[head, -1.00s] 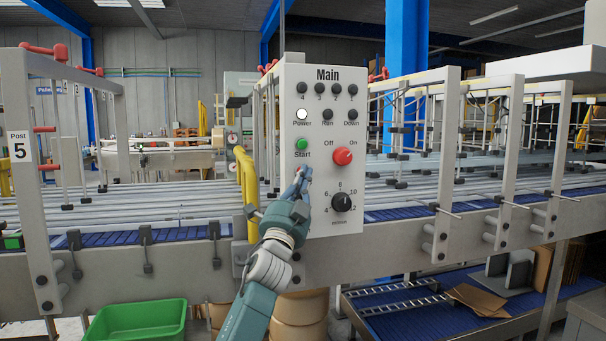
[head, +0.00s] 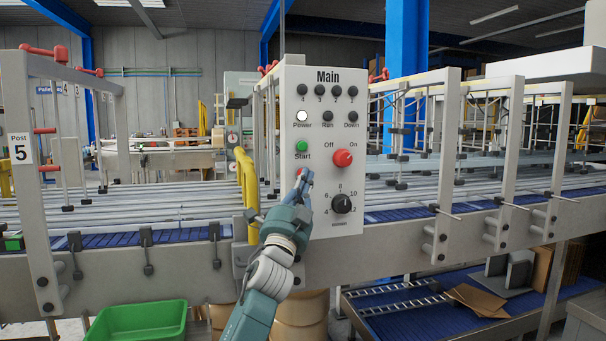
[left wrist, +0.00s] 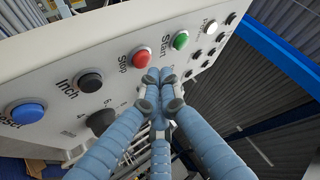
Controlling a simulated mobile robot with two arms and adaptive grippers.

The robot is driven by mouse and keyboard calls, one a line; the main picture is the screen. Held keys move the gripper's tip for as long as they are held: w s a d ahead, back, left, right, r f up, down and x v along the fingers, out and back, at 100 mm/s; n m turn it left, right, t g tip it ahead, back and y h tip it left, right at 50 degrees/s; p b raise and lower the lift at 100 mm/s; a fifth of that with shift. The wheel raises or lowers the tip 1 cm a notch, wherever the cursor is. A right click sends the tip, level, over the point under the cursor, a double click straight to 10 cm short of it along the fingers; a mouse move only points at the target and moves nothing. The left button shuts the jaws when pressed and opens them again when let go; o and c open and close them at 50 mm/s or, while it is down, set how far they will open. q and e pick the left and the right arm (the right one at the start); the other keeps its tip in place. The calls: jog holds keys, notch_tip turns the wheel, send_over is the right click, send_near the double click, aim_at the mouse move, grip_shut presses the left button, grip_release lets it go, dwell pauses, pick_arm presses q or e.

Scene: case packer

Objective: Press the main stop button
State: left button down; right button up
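The Main control panel (head: 320,80) is a pale upright box at the centre of the head view. In the left wrist view its red Stop button (left wrist: 142,60) sits between the black Inch button (left wrist: 90,82) and the green Start button (left wrist: 180,41). My left gripper (head: 305,178) is in front of the panel, below Start, and mostly covers the Stop button in the head view. In the left wrist view its fingers (left wrist: 156,76) are drawn together and empty, with tips beside Stop toward Start. I cannot tell whether they touch the panel. My right gripper is not in view.
A red Off/On knob (head: 343,158) and a black minutes dial (head: 341,203) are right of my gripper. The blue Reset button (left wrist: 26,111) shows in the wrist view. A yellow post (head: 247,190) stands left of the panel. The conveyor frame (head: 400,240) runs below.

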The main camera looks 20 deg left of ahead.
pick_arm(q)
jog(key=s+d, duration=0.1)
jog(key=s, duration=0.1)
jog(key=s+d+p, duration=0.1)
jog(key=s+d, duration=0.1)
jog(key=shift+p, duration=0.3)
dwell(0.8)
